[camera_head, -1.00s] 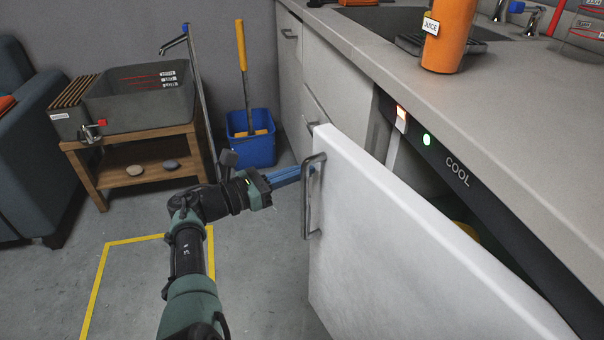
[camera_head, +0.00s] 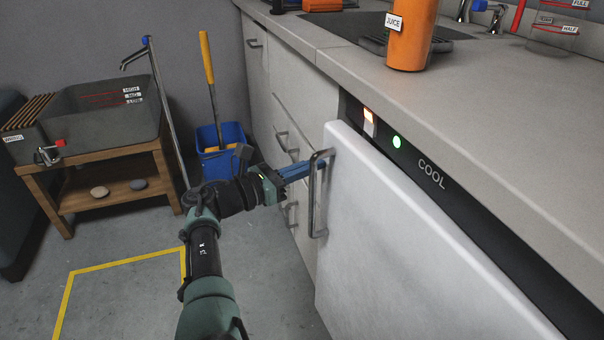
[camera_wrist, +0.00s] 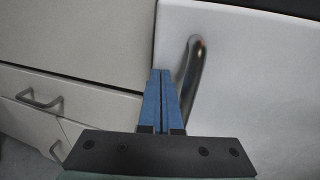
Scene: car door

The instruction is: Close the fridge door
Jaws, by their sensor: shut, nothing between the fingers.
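The white fridge door (camera_head: 410,240) fills the lower right of the head view, under the counter. Its free left edge stands close to the cabinet front, and whether a small gap remains I cannot tell. A metal bar handle (camera_head: 316,195) is on the door near that edge. My gripper (camera_head: 305,169) is shut and empty, its blue fingers at the handle and door edge. In the wrist view the fingers (camera_wrist: 162,100) point at the door's left edge, just left of the handle (camera_wrist: 195,75). Whether they touch the door is unclear.
The counter (camera_head: 440,95) runs above the door, with an orange juice bottle (camera_head: 411,35) on it. A dark strip marked COOL (camera_head: 430,172) has a green light. Drawers (camera_head: 292,125) adjoin left. A blue bucket (camera_head: 220,146) and wooden stand (camera_head: 100,190) are behind; floor is clear in front.

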